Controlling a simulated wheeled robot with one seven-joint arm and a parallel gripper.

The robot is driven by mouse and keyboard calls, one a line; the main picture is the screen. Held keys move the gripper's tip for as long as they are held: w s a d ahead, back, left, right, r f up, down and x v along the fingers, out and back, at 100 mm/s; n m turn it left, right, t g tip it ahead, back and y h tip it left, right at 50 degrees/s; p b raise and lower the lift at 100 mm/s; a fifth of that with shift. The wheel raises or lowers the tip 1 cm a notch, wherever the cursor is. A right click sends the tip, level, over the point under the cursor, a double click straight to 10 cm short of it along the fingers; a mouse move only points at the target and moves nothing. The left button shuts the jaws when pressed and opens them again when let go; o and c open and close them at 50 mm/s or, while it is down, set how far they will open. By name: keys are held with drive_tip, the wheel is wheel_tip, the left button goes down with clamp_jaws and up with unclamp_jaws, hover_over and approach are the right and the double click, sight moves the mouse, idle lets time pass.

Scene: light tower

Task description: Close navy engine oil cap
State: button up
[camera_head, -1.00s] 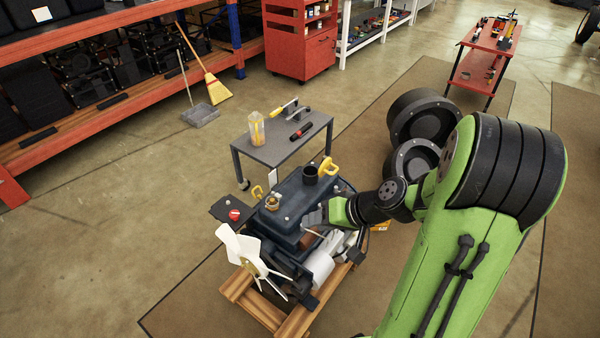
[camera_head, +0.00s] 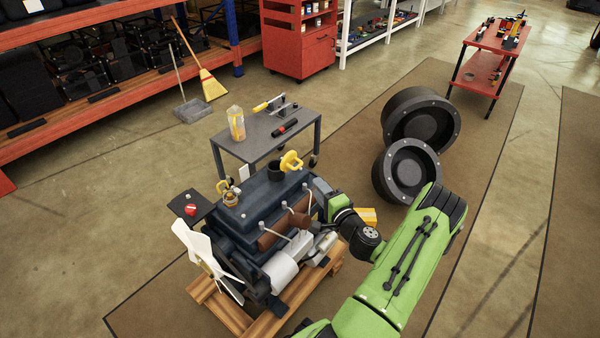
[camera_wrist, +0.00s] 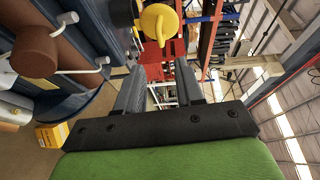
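The navy engine (camera_head: 262,210) sits on a wooden pallet (camera_head: 245,318). Its yellow oil cap (camera_head: 291,161) stands tilted up beside the dark filler neck (camera_head: 275,169) on top, so the neck looks uncovered. In the wrist view the yellow cap (camera_wrist: 159,22) is at the top, beyond the fingertips, with the dark neck (camera_wrist: 122,12) left of it. My gripper (camera_head: 320,186) is at the engine's right side, below and apart from the cap. In the wrist view my gripper (camera_wrist: 160,72) has its two fingers spread, with nothing between them.
A white fan (camera_head: 205,262) is at the engine's front left. Brown and white cylinders and thin pipes stick out on its near side. A grey table (camera_head: 262,140) with a jug (camera_head: 236,123) and tools stands behind. Black wheels (camera_head: 406,170) lie to the right.

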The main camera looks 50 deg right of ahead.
drive_tip(key=b+x, duration=0.1)
drive_tip(key=x, duration=0.9)
drive_tip(key=shift+w, duration=0.25)
clamp_jaws()
idle(0.8)
